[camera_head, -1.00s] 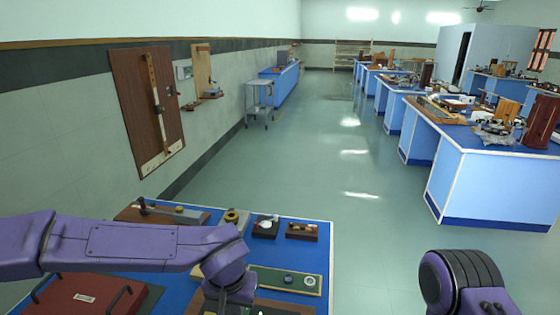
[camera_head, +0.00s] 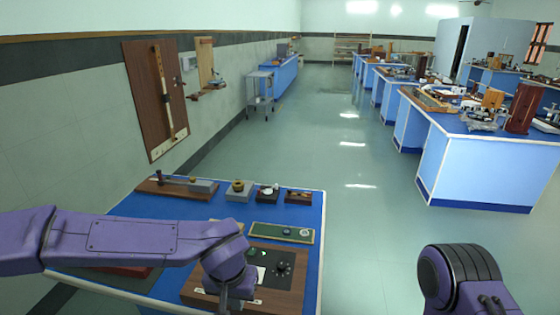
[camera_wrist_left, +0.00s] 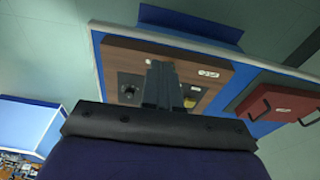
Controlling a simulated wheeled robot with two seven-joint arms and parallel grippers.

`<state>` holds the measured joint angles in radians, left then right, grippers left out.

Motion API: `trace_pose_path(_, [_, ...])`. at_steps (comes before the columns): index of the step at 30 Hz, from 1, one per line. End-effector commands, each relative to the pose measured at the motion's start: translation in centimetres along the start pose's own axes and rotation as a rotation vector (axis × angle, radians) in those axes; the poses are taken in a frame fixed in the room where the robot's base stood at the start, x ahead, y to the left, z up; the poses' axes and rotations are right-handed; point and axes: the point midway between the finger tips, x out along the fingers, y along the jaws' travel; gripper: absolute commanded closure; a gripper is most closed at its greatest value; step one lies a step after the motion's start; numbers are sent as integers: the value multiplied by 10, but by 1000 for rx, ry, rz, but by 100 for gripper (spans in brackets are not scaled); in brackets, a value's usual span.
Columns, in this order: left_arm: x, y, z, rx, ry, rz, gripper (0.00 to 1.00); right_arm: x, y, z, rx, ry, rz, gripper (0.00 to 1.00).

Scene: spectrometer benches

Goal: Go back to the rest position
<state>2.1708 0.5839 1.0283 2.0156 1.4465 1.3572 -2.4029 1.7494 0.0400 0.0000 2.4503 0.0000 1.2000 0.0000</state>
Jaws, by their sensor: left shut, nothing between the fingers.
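My left arm comes in from the left over the blue bench (camera_head: 314,260). My left gripper shows in the left wrist view (camera_wrist_left: 162,72), its fingers together and empty. In that view the fingers overlap a wooden box with black knobs (camera_wrist_left: 120,52); I cannot tell the gap between them. In the head view the wrist partly covers the same box (camera_head: 288,288), and the fingertips are hard to make out. My right arm shows at the lower right, over the floor; its gripper is out of view.
A green board (camera_head: 270,232), a grey block (camera_head: 238,191) and small dark blocks (camera_head: 299,197) lie on the bench. A red case (camera_wrist_left: 277,103) with black handles lies beside the wooden box. Clear floor (camera_head: 365,240) separates this bench from the blue benches (camera_head: 480,170) at right.

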Motion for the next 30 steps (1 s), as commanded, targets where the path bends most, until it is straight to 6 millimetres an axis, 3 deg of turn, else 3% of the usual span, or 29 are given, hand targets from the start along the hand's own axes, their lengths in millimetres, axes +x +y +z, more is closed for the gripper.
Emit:
trace_pose_path(13, [3,-5,-13,-379,96,-16,100,0,0,-1,0,1,-1,57])
trace_pose_path(17, [15,-16,-17,-544,171,-42,100,0,0,0,0,1,-1,57])
trace_pose_path(20, [36,-27,-14,-677,243,-70,100,2,0,0,0,1,0,57])
trace_pose_path(23, [75,-42,-2,-816,328,-100,100,8,-1,3,0,1,0,57])
trace_pose_path(26, [138,-63,33,-940,417,-119,100,19,-2,8,0,1,-1,57])
trace_pose_path(30, [228,-96,121,-1003,447,-104,100,40,-4,16,0,1,0,57])
